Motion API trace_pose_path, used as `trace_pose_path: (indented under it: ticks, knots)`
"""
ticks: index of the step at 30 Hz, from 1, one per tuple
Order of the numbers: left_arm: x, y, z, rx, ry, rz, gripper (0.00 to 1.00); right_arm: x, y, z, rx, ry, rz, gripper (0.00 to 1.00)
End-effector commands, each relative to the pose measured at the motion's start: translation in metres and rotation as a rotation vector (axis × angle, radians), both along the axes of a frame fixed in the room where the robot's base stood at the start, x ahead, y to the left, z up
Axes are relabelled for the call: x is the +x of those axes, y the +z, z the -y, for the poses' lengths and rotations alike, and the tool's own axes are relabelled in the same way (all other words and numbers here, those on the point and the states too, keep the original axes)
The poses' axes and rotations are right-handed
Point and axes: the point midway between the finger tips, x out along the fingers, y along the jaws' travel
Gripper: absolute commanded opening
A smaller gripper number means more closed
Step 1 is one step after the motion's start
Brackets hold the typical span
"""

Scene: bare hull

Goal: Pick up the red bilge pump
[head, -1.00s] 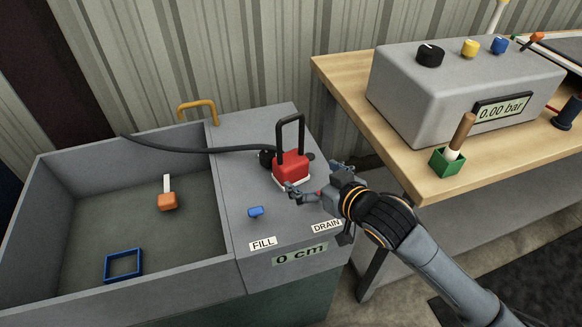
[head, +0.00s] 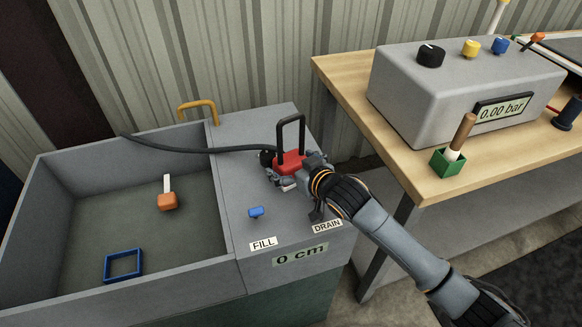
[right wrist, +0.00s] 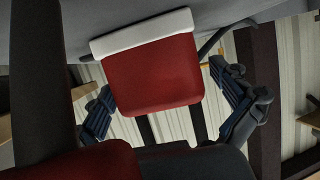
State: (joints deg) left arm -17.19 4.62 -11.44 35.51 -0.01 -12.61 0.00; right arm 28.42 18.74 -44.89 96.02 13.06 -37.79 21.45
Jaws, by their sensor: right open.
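The red bilge pump (head: 289,160) stands on the grey top to the right of the basin. It has a tall black loop handle and a black hose running left from it. My right gripper (head: 294,171) is low at the pump's near side and hides part of its body. In the right wrist view the red body with its white edge (right wrist: 150,75) lies between the two spread fingers (right wrist: 168,107). A gap shows at the right finger; contact on the left is unclear. My left gripper is not in view.
A grey basin (head: 40,215) on the left holds an orange float-like piece (head: 167,201) and a blue square frame (head: 123,279). A blue knob (head: 256,212) sits near the FILL label. A wooden table (head: 350,90) with a grey gauge box (head: 400,95) stands to the right.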

Motion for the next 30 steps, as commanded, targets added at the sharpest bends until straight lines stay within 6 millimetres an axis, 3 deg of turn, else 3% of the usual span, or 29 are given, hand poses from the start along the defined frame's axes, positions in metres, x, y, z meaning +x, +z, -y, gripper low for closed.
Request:
trace_pose_path:
  ticks: [3,15,23,30]
  knots:
    - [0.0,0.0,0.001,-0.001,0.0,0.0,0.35,0.0,0.0,0.0,0.0,0.0,0.0,0.96]
    - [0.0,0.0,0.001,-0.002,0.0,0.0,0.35,0.0,0.002,0.0,0.002,0.0,0.003,0.16]
    - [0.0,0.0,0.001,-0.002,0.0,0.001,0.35,0.0,0.004,0.0,0.002,0.0,0.003,0.16]
    - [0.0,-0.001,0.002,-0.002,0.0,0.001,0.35,0.001,0.029,0.0,0.004,0.0,0.008,0.16]
